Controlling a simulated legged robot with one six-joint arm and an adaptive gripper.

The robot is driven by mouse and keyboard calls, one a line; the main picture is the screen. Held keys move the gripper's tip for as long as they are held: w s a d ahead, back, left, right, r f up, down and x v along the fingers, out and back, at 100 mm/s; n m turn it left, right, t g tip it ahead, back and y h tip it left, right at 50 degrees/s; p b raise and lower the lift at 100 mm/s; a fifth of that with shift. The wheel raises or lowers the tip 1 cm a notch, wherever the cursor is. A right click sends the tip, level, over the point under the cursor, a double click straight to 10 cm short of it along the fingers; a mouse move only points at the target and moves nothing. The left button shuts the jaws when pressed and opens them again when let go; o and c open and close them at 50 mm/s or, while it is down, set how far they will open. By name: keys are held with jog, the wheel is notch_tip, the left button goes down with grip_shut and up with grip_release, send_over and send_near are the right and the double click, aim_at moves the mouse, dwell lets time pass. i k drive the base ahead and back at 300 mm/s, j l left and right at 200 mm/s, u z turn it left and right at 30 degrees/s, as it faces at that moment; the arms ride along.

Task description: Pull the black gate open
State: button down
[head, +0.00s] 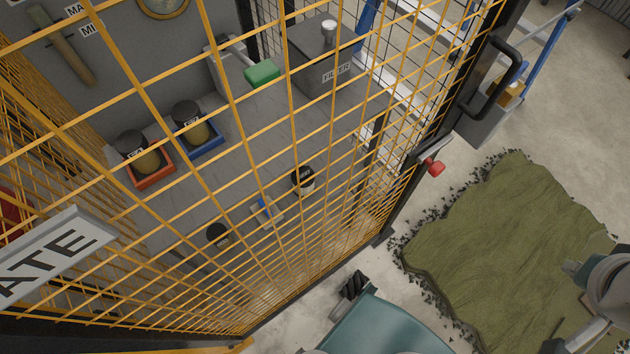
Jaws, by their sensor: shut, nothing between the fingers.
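A fence of yellow wire mesh (290,200) fills the left and middle of the head view. A black upright frame (455,95) stands at its right edge and carries a black bar handle (512,75). Below the handle is a grey latch part with a red knob (433,167). A tilted sign (55,258) ending in "ATE" is at the lower left, its left part cut off. I cannot tell whether the gate is shut or ajar. I do not make out my gripper; only grey and teal parts of mine show along the lower edge and at the lower right.
A green turf piece (500,245) with dark crumbs around it lies on the pale floor right of the frame. Behind the mesh is a grey bench (310,125) with jars in an orange tray (155,182) and a blue tray (207,150), and a filter box (325,60).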

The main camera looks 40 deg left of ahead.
aim_at(34, 259)
jog(key=u, duration=2.3)
jog(key=k+j+z, duration=0.1)
jog(key=z, duration=0.3)
